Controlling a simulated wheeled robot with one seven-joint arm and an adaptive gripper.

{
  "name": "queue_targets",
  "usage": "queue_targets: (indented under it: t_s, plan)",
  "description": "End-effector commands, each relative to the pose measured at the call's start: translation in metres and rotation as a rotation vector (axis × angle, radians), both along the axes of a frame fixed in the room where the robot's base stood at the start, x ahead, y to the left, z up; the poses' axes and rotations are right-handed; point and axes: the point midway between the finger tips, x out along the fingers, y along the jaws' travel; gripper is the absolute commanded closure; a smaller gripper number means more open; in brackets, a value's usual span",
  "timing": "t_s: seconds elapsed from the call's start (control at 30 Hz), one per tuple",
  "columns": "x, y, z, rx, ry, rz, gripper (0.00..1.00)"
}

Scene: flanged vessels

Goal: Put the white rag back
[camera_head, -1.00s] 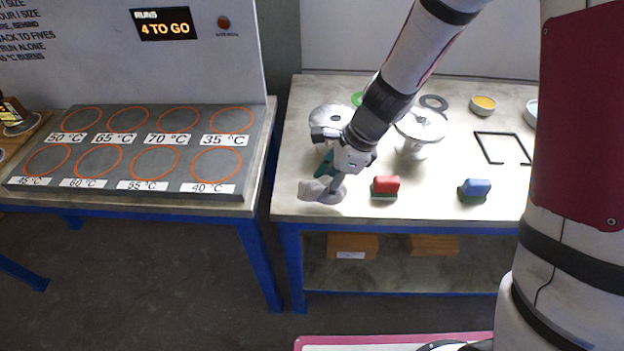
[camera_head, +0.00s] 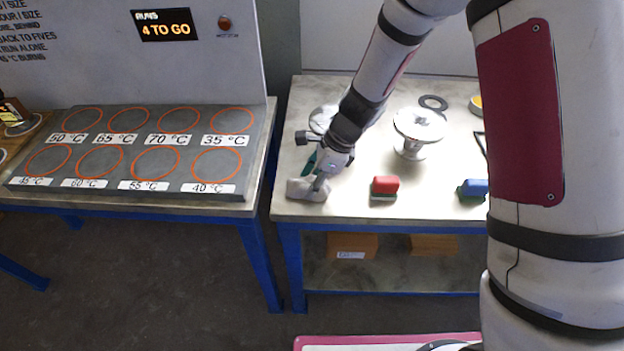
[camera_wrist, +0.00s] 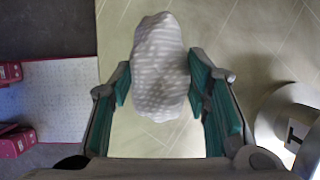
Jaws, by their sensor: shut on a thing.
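The white rag (camera_head: 306,190) is at the front left corner of the right-hand table (camera_head: 350,208), low at the tabletop. I cannot tell whether it touches the surface. My gripper (camera_head: 317,176) points down at it from above and is shut on it. In the wrist view the rag (camera_wrist: 160,62) is a pale, dotted, rounded bundle between the green finger pads of my gripper (camera_wrist: 160,88).
A marked hotplate (camera_head: 150,145) occupies the left table, across a gap.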

Motion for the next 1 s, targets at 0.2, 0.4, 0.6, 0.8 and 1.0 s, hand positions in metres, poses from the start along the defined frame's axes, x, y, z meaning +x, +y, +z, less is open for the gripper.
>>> queue_targets:
  t_s: [0.2,0.4,0.6,0.8,1.0]
  plan:
    - [0.0,0.0,-0.002,0.0,0.001,0.0,0.36]
    - [0.0,0.0,-0.002,0.0,0.001,0.0,0.36]
    - [0.0,-0.003,0.008,0.001,-0.001,0.001,0.36]
    - [0.0,-0.016,0.042,0.001,-0.005,0.0,0.36]
    - [-0.001,-0.032,0.08,0.001,-0.003,0.0,0.36]
